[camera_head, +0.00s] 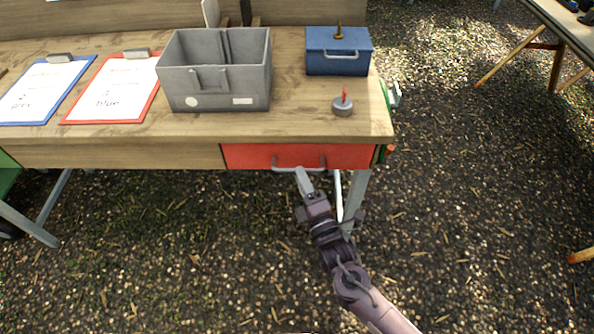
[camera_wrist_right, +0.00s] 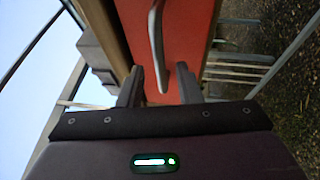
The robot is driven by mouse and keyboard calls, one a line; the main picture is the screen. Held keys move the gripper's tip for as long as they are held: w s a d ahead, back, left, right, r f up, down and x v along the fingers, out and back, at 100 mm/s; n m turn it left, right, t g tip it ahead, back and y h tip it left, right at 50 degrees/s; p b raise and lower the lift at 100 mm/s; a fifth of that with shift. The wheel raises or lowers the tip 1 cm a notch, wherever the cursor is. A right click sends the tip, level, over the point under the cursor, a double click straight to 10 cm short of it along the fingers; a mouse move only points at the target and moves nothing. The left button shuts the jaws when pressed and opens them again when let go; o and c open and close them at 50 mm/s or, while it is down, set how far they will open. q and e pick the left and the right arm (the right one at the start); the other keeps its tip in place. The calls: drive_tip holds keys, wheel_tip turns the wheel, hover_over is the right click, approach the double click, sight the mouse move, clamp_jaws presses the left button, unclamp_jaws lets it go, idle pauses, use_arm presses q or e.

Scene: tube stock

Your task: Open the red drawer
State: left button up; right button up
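The red drawer (camera_head: 345,157) is set under the right end of the wooden workbench, its front looking flush with the bench edge. It also shows in the right wrist view (camera_wrist_right: 190,40). Its grey bar handle (camera_head: 284,168) runs across the front; in the right wrist view the handle (camera_wrist_right: 155,35) reaches in between my fingers. My right gripper (camera_head: 302,173) is at the right part of the handle. Its two fingers (camera_wrist_right: 158,85) are apart, one on each side of the handle, with gaps visible. My left gripper is not in view.
On the workbench (camera_head: 130,150) stand a grey bin (camera_head: 215,90), a blue box (camera_head: 338,60) and a small grey weight-like object (camera_head: 342,104). A blue clipboard (camera_head: 72,75) and a red clipboard (camera_head: 143,85) lie to the left. Bench legs are below; the gravel in front is open.

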drive_tip(key=shift+x, duration=1.8)
drive_tip(key=shift+s, duration=0.1)
drive_tip(key=shift+c, duration=0.2)
clamp_jaws()
drive_tip(key=shift+f, duration=0.1)
